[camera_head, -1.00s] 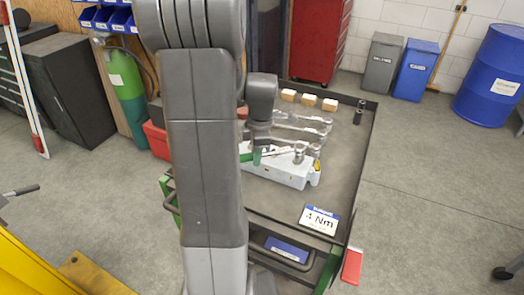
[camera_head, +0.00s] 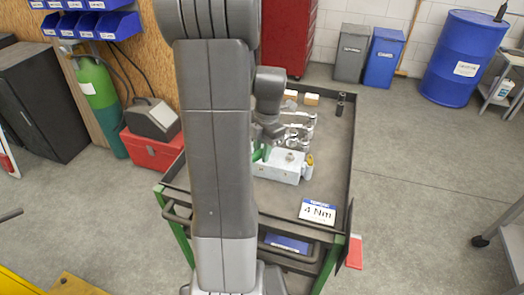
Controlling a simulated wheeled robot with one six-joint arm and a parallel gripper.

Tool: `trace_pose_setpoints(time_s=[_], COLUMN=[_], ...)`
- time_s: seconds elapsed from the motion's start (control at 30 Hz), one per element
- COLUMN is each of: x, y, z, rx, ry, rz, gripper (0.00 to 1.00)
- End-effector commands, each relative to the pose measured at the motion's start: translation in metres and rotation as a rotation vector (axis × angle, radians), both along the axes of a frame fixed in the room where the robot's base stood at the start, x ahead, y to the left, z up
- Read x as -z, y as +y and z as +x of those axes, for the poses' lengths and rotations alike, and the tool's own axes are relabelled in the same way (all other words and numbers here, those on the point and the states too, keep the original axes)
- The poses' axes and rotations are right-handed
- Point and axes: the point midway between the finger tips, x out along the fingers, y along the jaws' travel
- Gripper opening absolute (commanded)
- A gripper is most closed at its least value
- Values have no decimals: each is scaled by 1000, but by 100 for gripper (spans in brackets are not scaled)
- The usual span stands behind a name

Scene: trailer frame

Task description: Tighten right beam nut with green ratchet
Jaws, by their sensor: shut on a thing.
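My gripper (camera_head: 266,136) is over the tool cart (camera_head: 270,203), at the left end of a pale tool holder (camera_head: 279,171). My arm column hides part of it, and the fingers are small and dark. A green handle (camera_head: 259,153), which looks like the green ratchet, is right under the gripper, and the gripper is shut on it. I cannot tell whether the ratchet is clear of the holder. The right beam nut cannot be made out in this view.
Metal tools (camera_head: 297,131) and wooden blocks (camera_head: 310,99) lie behind the holder. A "4 Nm" sign (camera_head: 317,212) stands at the cart's front right. A red toolbox (camera_head: 152,148) is left of the cart.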

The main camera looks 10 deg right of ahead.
Motion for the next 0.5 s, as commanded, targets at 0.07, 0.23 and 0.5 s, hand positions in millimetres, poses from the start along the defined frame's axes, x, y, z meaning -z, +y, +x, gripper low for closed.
trace_pose_setpoints(time_s=[0.07, 0.23, 0.5], x=[1, 7, 30], y=[0, 0, 0], z=[0, 0, 0], rx=[0, 1, 1], ry=[-1, 0, 0], rz=[0, -1, -1], gripper=[0, 0, 0])
